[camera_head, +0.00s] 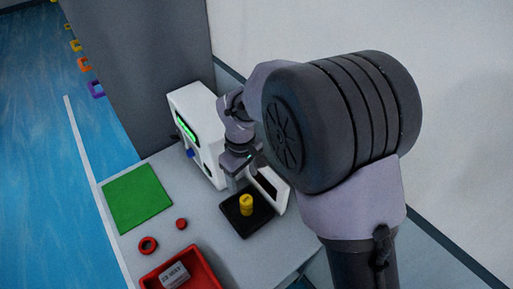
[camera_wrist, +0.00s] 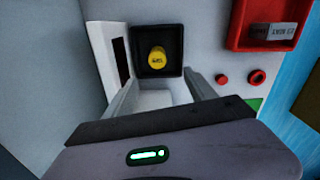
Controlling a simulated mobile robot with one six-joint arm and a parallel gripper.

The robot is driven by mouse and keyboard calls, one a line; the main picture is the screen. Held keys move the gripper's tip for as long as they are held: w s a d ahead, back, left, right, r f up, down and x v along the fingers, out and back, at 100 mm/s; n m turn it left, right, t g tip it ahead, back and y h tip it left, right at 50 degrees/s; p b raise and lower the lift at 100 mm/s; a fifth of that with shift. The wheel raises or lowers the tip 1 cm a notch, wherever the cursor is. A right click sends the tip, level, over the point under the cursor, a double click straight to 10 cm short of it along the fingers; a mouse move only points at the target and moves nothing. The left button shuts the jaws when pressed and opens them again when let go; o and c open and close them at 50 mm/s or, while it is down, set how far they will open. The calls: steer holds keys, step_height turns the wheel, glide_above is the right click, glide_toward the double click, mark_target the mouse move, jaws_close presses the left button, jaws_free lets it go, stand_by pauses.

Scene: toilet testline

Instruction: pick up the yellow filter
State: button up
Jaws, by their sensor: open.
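The yellow filter (camera_head: 246,203) is a small yellow cylinder standing upright on a black square pad (camera_head: 232,218). In the wrist view the filter (camera_wrist: 157,60) shows from above with dark marking on its top, inside the black square (camera_wrist: 144,70). My gripper (camera_head: 238,181) is above the pad and a little behind the filter. In the wrist view its two fingers (camera_wrist: 160,88) are spread apart with nothing between them. The filter lies beyond the fingertips, apart from them.
A white machine (camera_head: 196,125) with a green display stands behind the pad. A white panel with a dark screen (camera_wrist: 122,60) is close beside it. A red tray (camera_head: 208,270) holding a labelled box, a red ring (camera_head: 148,245), a small red part (camera_head: 181,224) and a green mat (camera_head: 137,197) lie left.

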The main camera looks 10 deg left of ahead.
mark_target(245, 201)
step_height(245, 201, down, 12)
steer(key=b, duration=0.4)
steer(key=shift+f, duration=0.25)
steer(key=f+b, duration=0.1)
steer(key=f, duration=0.2)
steer(key=f+b, duration=0.1)
steer(key=f, duration=0.1)
steer(key=shift+w+d+f+b, duration=0.15)
steer(key=shift+w+f+b, duration=0.15)
steer(key=shift+w+f, duration=0.05)
steer(key=shift+r, duration=0.15)
jaws_close()
